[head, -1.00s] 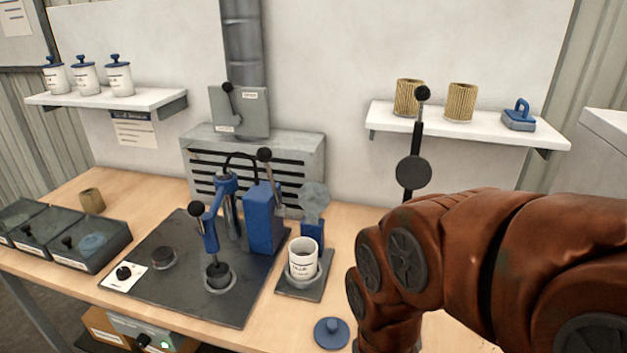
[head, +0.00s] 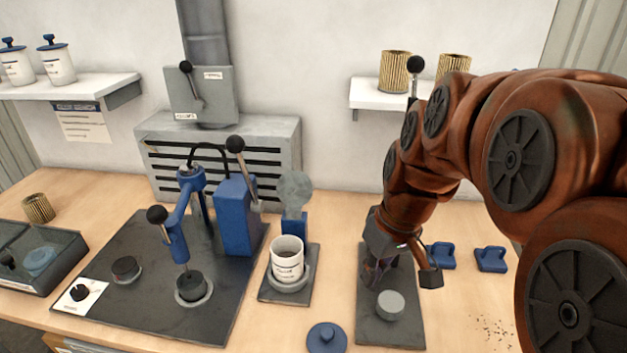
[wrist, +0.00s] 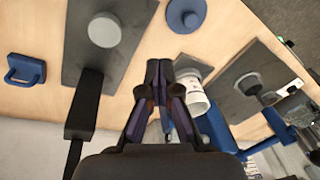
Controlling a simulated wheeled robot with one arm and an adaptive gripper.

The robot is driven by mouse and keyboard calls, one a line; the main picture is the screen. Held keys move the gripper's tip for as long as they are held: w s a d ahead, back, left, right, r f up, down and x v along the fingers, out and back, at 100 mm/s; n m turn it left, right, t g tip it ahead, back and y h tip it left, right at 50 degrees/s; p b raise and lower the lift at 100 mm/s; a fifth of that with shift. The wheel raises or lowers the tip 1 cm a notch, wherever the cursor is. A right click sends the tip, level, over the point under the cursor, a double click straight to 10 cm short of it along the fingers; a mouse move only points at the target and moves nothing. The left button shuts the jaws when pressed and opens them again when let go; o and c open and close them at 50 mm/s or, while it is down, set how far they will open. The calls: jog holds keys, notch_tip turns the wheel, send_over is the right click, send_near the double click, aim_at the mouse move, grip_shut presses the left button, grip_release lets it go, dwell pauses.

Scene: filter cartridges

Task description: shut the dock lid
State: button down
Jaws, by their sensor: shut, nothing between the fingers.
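A white labelled canister (head: 287,259) stands upright in a ring on a small dark plate (head: 292,294). Behind it a round grey disc (head: 295,190) stands up on a blue block (head: 293,223); it looks like the dock lid, standing open. The canister's top is uncovered. In the wrist view the canister (wrist: 193,99) is just right of the fingers. My gripper (head: 373,282) is shut and empty, low over the right-hand dark plate, to the right of the canister. Its closed fingertips (wrist: 158,66) show in the wrist view.
A blue knobbed cap (head: 327,338) lies on the table in front. A grey round pad (head: 391,305) sits on the right-hand plate (head: 388,333). Two blue handled blocks (head: 441,255) lie to the right. A blue lever press (head: 180,238) stands left of the canister.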

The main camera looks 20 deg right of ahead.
jog(key=w+d+r+m+t+y+b, duration=0.1)
jog(key=w+d+r+t, duration=0.2)
jog(key=d, duration=0.7)
jog(key=w+d+m+t+y+b, duration=0.1)
jog(key=w+d+m+t, duration=0.1)
jog(key=w+d, duration=0.6)
jog(key=w+a+f+m+y+p, duration=0.2)
jog(key=w+m+y, duration=0.1)
jog(key=w+y, duration=0.4)
jog(key=w+a+f+m+t+y+p, duration=0.1)
jog(key=w+y, duration=0.5)
jog(key=w, duration=0.6)
notch_tip(320, 180, down, 2)
jog(key=shift+w+a+f+m+y+p, duration=0.15)
jog(key=shift+w+a+m+y+p, duration=0.25)
jog(key=shift+m, duration=0.7)
jog(key=shift+a, duration=0.1)
jog(key=shift+w+a+r+b, duration=0.2)
jog(key=shift+w+a+b, duration=0.05)
jog(key=shift+a+b, duration=0.3)
